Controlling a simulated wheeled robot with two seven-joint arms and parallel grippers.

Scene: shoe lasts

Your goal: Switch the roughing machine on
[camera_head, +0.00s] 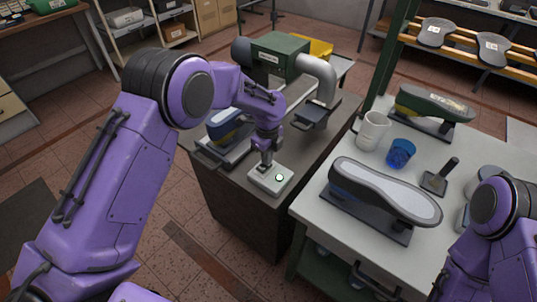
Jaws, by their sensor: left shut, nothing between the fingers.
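The roughing machine (285,52) has a green housing and a bent grey pipe, and stands at the back of a dark cabinet (235,208). A small white switch box (262,187) lies on the cabinet's front part. A round green button (279,178) shows on the right of its top. My left gripper (266,162) is shut and empty, pointing down at the back left of the box top. It hides that part of the box, and I cannot tell whether the fingertips touch it. My right arm shows at the lower right, but its gripper is out of view.
A shoe last with a blue part (226,126) stands left of my left gripper. The white table (312,203) at the right holds a large grey last (380,188), a white mug (373,130), a blue cup (400,153) and a green last (434,104).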

